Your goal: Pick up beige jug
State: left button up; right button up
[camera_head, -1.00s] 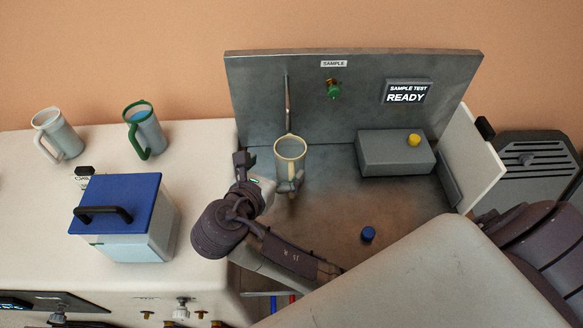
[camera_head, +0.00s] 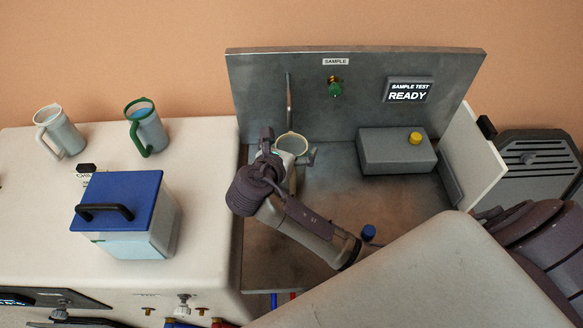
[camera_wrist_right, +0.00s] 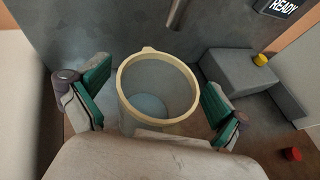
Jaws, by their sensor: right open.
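The beige jug (camera_head: 292,138) stands upright on the metal bench floor near the back panel. Its open rim (camera_wrist_right: 123,88) shows in the right wrist view, and the inside looks empty. My right gripper (camera_head: 290,152) is open, with one finger on each side of the jug. In the right wrist view the green finger pads of my right gripper (camera_wrist_right: 156,98) flank the jug, with gaps visible at rim height. Lower contact cannot be told. The jug's lower body is mostly hidden by my arm in the head view. My left gripper is not in view.
A grey box with a yellow button (camera_head: 415,137) stands right of the jug. A blue knob (camera_head: 368,232) is near my forearm. A thin rod (camera_head: 289,95) rises behind the jug. A white jug (camera_head: 62,135), a green-trimmed jug (camera_head: 149,133) and a blue-lidded box (camera_head: 125,205) stand left.

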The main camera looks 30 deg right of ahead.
jog(key=c, duration=1.8)
jog(key=shift+r, duration=0.1)
